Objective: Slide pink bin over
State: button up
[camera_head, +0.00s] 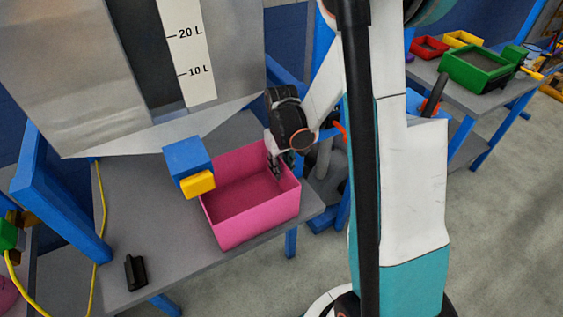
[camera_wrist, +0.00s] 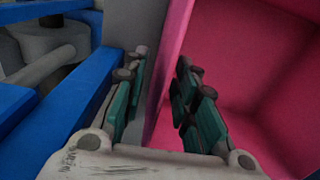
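The pink bin (camera_head: 258,217) is an open, empty-looking box on the grey bench, near the bench's right edge. My gripper (camera_head: 276,166) reaches down at the bin's back right wall. In the wrist view, my gripper (camera_wrist: 162,62) is open with one finger on each side of the pink bin's wall (camera_wrist: 163,95). The right finger is inside the bin and the left finger is outside. A gap shows between the left finger and the wall. Whether the right finger touches the wall I cannot tell.
A blue block with a yellow part (camera_head: 190,165) is at the bin's left. A metal hopper (camera_head: 60,75) with a litre scale hangs above the bench (camera_head: 150,230). A small black object (camera_head: 135,272) lies at the front left. The bench between is clear.

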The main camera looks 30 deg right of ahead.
jog(key=shift+f+b, duration=0.45)
jog(key=shift+f, duration=1.05)
grip_shut()
